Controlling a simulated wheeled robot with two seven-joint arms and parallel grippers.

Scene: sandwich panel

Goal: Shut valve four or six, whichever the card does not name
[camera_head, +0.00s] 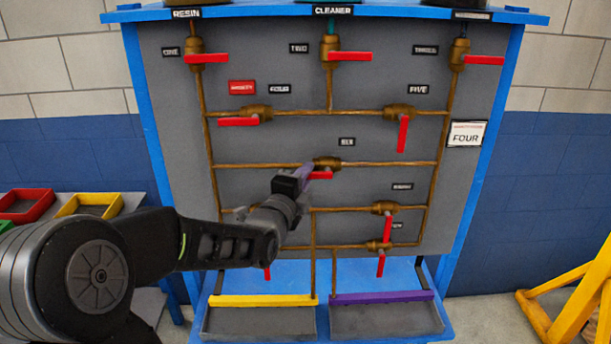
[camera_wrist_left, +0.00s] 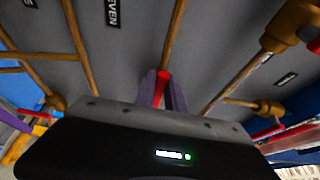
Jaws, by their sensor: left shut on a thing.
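The white card (camera_head: 466,134) at the panel's right edge reads FOUR. Valve four (camera_head: 256,112) has its red handle (camera_head: 238,122) pointing left, along its level pipe. A red tag (camera_head: 242,88) is beside its label. Valve six (camera_head: 327,162) sits on the middle pipe under the label SIX (camera_head: 347,142). Its red handle (camera_head: 321,175) lies roughly level, partly hidden by my gripper. My left gripper (camera_head: 305,172) is at this handle. In the left wrist view, its purple fingers (camera_wrist_left: 162,92) are shut on the red handle (camera_wrist_left: 161,86). My right gripper is not in view.
Valve five (camera_head: 398,112) has its handle hanging down, as do valves lower on the panel (camera_head: 383,208). Three upper valves have level handles. Two trays with yellow (camera_head: 262,300) and purple (camera_head: 382,297) edges are below. A yellow frame (camera_head: 575,305) stands at right.

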